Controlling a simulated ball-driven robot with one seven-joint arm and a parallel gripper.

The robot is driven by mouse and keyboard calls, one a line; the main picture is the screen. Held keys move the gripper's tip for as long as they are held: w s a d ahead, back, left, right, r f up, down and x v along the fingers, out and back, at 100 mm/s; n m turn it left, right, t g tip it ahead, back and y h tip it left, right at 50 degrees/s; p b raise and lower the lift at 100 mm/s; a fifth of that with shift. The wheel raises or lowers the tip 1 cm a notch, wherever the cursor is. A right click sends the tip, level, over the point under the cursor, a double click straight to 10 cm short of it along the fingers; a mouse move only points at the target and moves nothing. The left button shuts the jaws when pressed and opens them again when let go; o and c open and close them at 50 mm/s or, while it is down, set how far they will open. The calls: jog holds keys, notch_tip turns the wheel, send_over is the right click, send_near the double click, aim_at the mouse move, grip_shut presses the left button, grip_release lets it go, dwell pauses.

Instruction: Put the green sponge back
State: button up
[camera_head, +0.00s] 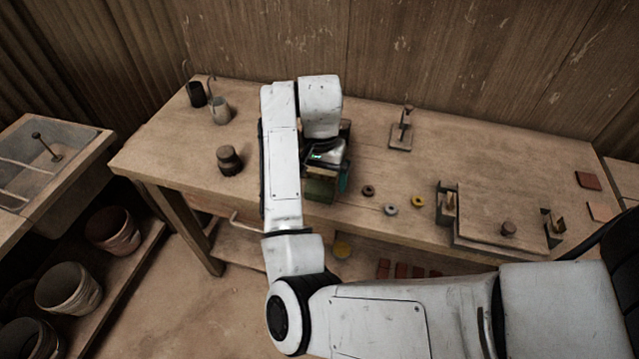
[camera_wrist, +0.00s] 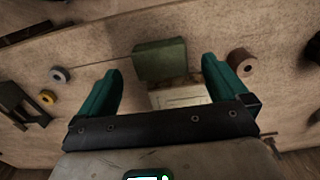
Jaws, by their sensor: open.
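The green sponge (camera_wrist: 160,60) is a block in the wrist view, lying across the space between the tips of my gripper (camera_wrist: 162,68). The two teal fingers stand well apart on either side of it, with gaps visible. A pale, flat-topped block (camera_wrist: 180,94) lies right beside the sponge, partly hidden by the gripper's dark crossbar. In the head view the sponge (camera_head: 320,190) shows near the table's front edge, below my gripper (camera_head: 328,172), which hides part of it. I cannot tell whether the fingers touch it.
The wooden table (camera_head: 400,225) holds a dark knobbed weight (camera_head: 229,160) at left and several small rings (camera_head: 390,209) at right. A flat board with metal brackets (camera_head: 500,220) stands farther right. A stand with a post (camera_head: 402,135) and two cups (camera_head: 220,110) are at the back.

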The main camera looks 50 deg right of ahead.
aim_at(320, 188)
notch_tip(320, 188, up, 8)
jog(key=p, duration=0.1)
jog(key=shift+d, duration=0.1)
dwell(0.3)
